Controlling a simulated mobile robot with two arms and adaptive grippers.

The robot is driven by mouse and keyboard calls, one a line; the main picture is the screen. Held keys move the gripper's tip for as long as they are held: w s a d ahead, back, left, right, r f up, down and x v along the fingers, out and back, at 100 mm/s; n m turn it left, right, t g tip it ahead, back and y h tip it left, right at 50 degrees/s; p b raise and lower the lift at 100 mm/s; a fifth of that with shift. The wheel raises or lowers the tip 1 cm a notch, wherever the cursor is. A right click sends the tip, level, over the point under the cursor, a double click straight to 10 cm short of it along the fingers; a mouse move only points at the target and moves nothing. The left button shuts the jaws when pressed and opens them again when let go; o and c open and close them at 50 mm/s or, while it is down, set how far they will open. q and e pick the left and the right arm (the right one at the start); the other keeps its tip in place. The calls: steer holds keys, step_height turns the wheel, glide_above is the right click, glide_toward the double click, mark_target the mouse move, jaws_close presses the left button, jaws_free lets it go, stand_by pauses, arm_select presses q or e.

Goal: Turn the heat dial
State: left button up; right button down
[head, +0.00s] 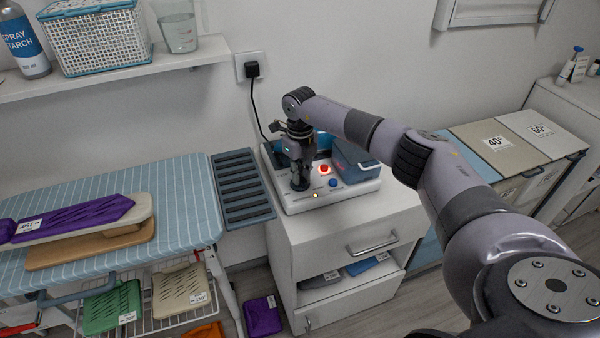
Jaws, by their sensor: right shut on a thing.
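A white ironing station (345,197) stands on the white cabinet against the wall. Its top bears a lit red button (324,169), a blue button (333,182) and a small amber light (316,195). My right gripper (299,180) points down at the left part of this top. It is shut on the heat dial, which its dark fingers mostly hide. The dial's markings and angle cannot be made out. My left gripper is not in view.
A blue-grey tank (355,160) sits on the station's right side. A striped ironing board (110,195) with a dark slotted rest (243,188) is at the left. A black cord (253,100) runs up to the wall socket. Lidded hampers (495,145) stand at the right.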

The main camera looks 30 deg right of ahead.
steer(key=m+p, duration=0.1)
steer(key=m, duration=0.4)
steer(key=shift+r+m, duration=0.15)
steer(key=shift+m, duration=0.15)
steer(key=m+p, duration=0.2)
steer(key=m, duration=0.3)
steer(key=shift+m, duration=0.3)
steer(key=c, duration=1.6)
jaws_free()
step_height(320, 180, up, 12)
